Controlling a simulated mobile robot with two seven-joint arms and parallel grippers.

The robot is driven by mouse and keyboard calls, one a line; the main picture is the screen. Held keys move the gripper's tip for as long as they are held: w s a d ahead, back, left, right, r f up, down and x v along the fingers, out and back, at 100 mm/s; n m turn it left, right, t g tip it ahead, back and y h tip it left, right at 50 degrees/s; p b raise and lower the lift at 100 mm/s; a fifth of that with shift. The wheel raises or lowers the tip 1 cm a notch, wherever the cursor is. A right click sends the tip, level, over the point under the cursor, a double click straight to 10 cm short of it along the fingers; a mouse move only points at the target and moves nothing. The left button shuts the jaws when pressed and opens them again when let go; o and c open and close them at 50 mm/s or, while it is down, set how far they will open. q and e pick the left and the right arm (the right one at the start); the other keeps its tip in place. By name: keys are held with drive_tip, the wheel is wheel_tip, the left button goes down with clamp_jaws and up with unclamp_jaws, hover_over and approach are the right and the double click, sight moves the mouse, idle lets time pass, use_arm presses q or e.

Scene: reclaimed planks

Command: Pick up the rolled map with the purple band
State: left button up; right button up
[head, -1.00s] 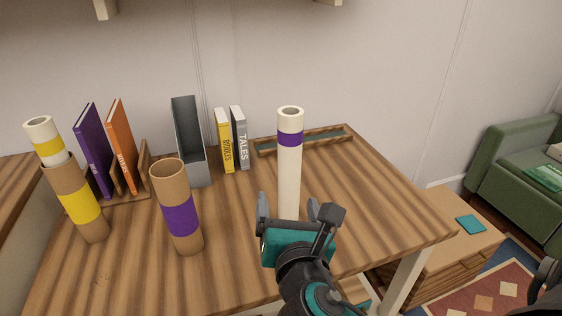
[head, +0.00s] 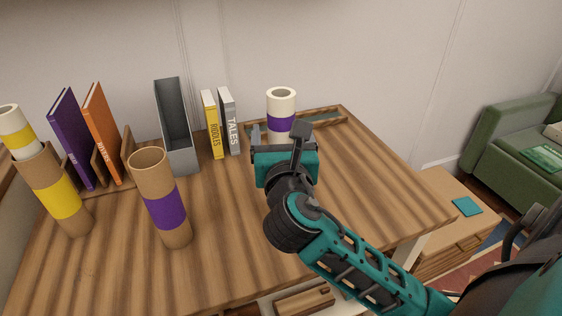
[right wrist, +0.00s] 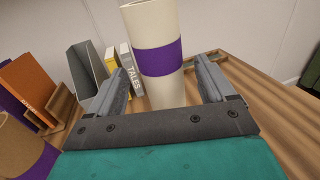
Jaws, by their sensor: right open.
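The rolled map with the purple band (head: 281,101) is a white tube standing upright near the back of the wooden table. Its lower part is hidden behind my right gripper (head: 283,134) in the head view. In the right wrist view the map (right wrist: 157,22) rises between the two spread fingers of the right gripper (right wrist: 160,78), with a gap visible on each side. The right gripper is open and holds nothing. My left gripper is not in view.
A cardboard tube with a purple band (head: 160,195) stands open at left. A yellow-banded map (head: 18,130) leans in a yellow-banded tube (head: 58,195). Books, a grey file holder (head: 176,130) and a shallow tray (head: 330,122) line the back. The table's right side is clear.

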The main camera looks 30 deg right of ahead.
drive_tip(key=x, duration=0.4)
drive_tip(key=shift+s+d+r, duration=0.1)
drive_tip(key=shift+r, duration=0.05)
drive_tip(key=shift+w+d, duration=0.2)
drive_tip(key=shift+w, duration=0.2)
drive_tip(key=c, duration=1.4)
drive_tip(key=shift+o, duration=0.2)
